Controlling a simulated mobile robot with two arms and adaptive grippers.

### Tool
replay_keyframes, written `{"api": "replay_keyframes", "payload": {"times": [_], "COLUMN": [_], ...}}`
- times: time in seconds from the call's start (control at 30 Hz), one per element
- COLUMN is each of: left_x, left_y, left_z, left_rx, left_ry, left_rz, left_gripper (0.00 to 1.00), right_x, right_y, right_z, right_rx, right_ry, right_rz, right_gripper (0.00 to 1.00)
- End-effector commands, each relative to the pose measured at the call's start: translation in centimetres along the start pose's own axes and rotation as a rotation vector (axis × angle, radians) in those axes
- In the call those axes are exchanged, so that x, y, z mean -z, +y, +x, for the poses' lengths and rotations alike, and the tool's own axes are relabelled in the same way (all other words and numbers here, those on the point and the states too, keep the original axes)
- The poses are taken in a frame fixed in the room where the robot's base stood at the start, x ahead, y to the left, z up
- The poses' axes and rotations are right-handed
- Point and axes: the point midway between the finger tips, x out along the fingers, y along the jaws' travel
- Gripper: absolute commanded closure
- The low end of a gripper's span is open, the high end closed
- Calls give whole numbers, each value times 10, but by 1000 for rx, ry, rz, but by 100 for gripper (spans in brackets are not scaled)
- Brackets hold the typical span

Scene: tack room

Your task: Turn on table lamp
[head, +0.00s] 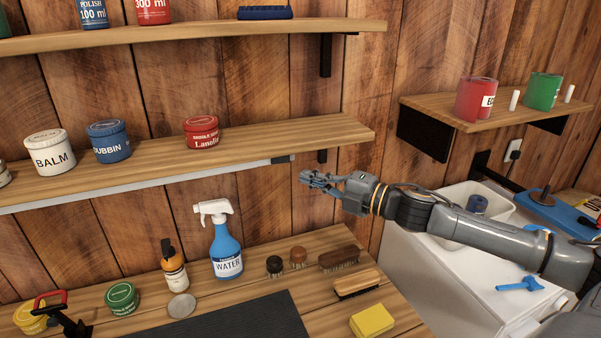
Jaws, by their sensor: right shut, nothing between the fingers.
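A long pale bar (150,187), which looks like a lamp strip, runs along the underside of the middle shelf. Its right end has a small dark end piece (283,159). I cannot tell whether the strip is lit. My right gripper (305,177) reaches in from the right, with its fingers pointing left. It is shut and empty, in front of the wooden wall, just below and right of the dark end piece. It appears apart from the strip. My left gripper is not in view.
The middle shelf (345,134) holds several tins. Below, the workbench (340,240) carries a blue spray bottle (226,250), several brushes, a yellow sponge (372,320) and a dark mat (225,318). A white sink (480,200) is at the right. Open air lies between shelf and bench.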

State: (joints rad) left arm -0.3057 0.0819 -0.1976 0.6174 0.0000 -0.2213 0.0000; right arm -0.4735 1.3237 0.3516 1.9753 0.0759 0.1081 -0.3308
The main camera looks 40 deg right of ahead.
Motion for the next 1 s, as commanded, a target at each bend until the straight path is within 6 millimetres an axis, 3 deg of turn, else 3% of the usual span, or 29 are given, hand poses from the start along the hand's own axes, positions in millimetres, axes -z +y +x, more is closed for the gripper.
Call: {"api": "replay_keyframes", "payload": {"times": [0.33,1.0], "left_x": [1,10], "left_y": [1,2], "left_z": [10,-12], "left_rx": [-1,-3], "left_ry": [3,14], "left_rz": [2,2], "left_gripper": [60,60], "right_x": [-1,-27], "right_y": [1,3], "right_z": [20,44], "right_rx": [-2,-2], "right_ry": [-2,-4], "right_rz": [-4,0], "right_gripper": [100,100]}}
